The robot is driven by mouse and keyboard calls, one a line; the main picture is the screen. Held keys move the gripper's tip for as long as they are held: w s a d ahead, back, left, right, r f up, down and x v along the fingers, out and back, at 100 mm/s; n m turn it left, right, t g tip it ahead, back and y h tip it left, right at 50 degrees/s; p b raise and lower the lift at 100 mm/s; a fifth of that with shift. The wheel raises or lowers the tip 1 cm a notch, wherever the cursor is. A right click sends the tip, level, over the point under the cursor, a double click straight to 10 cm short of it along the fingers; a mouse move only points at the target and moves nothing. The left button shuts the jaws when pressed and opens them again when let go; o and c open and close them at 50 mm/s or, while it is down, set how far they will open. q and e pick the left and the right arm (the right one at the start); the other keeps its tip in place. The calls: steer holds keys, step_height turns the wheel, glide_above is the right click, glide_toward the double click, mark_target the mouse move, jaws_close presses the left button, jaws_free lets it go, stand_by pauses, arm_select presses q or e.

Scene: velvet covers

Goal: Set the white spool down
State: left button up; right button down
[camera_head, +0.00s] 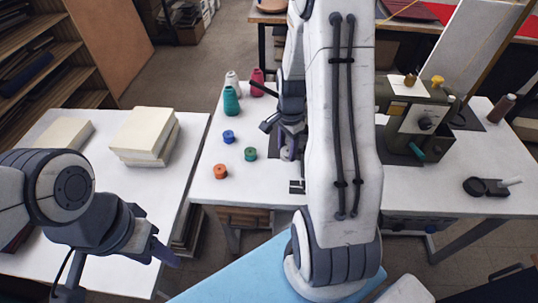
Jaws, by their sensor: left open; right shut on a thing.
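My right gripper (284,141) points down over the white table (205,160) and is shut on a small pale thing, probably the white spool (288,154). It is partly hidden by the fingers, and I cannot tell whether it touches the table. Small blue (228,137), green (250,154) and orange (220,171) spools stand to its left. A white cone spool (232,79), a teal one (231,100) and a crimson one (257,82) stand farther back. My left gripper (165,254) is open and empty at the lower left.
Stacked pale blocks (146,135) lie on the left table (95,190). A green-grey machine (417,120) stands right of my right arm, with a brown spool (502,108) and a dark tool (488,187) nearby. The table between the small spools and its left edge is clear.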

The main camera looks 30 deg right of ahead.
steer(key=w+f, duration=0.1)
steer(key=w+a+f, duration=0.2)
steer(key=w, duration=0.1)
steer(key=shift+a, duration=0.1)
steer(key=shift+w+f+p, duration=0.1)
steer(key=shift+f+p, duration=0.35)
steer(key=shift+f, duration=1.45)
steer(key=shift+f, duration=0.15)
steer(key=shift+c, duration=1.6)
jaws_free()
